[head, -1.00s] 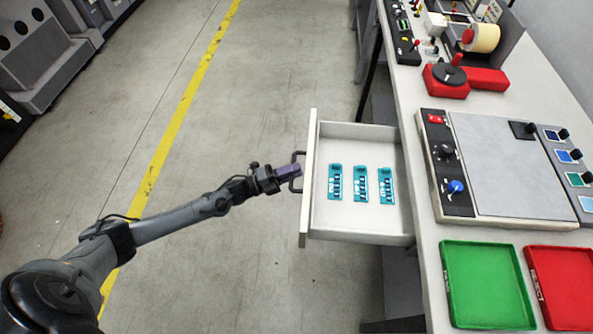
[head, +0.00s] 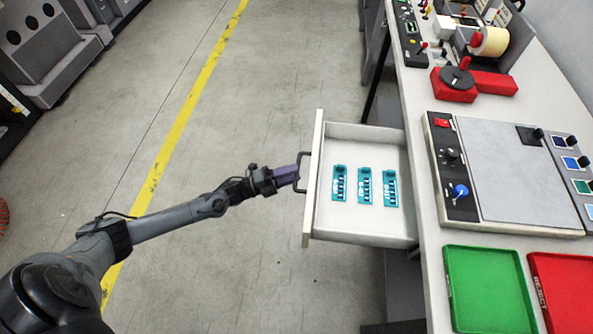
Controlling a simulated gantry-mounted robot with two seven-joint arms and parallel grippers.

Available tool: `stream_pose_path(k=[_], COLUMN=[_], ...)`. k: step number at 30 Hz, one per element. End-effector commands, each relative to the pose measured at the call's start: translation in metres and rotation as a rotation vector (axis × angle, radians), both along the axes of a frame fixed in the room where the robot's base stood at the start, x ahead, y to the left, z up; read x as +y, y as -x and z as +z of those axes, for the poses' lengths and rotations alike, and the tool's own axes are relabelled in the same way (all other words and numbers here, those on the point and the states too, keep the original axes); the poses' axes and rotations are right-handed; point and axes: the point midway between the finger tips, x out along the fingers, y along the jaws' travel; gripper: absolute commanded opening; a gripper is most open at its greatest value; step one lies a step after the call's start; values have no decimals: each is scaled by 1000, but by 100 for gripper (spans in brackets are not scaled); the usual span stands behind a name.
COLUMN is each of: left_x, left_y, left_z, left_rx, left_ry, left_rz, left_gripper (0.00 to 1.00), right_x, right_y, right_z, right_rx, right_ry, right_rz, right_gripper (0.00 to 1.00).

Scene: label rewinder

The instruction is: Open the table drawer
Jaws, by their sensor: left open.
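The white table drawer (head: 345,222) stands pulled out to the left from under the table (head: 432,262). Several details show inside it: three teal parts (head: 364,187) lie side by side on its floor. A dark bar handle (head: 302,172) sits on the drawer's front panel. My left gripper (head: 296,174) is open, with its purple fingers at the handle from the left. I cannot tell whether the fingers touch the handle. My right gripper is not in view.
On the table are a green tray (head: 490,290), a red tray (head: 565,290), a flat panel with knobs (head: 510,170) and a red-based device with a tape roll (head: 489,43). The floor left of the drawer is clear, with a yellow line (head: 190,125).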

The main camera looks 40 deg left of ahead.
Motion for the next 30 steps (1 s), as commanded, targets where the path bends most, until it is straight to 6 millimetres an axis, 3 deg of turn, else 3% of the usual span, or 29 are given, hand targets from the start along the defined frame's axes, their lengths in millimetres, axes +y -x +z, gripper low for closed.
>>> stream_pose_path(k=[13,30], left_x=[41,49], left_y=[56,66], left_z=[-12,-14], left_rx=[2,-1], left_ry=[-1,-2], left_rz=[1,0], left_gripper=[40,40], right_x=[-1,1], right_y=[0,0], right_z=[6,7], right_rx=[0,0], right_ry=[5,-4], right_rz=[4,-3], right_gripper=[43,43])
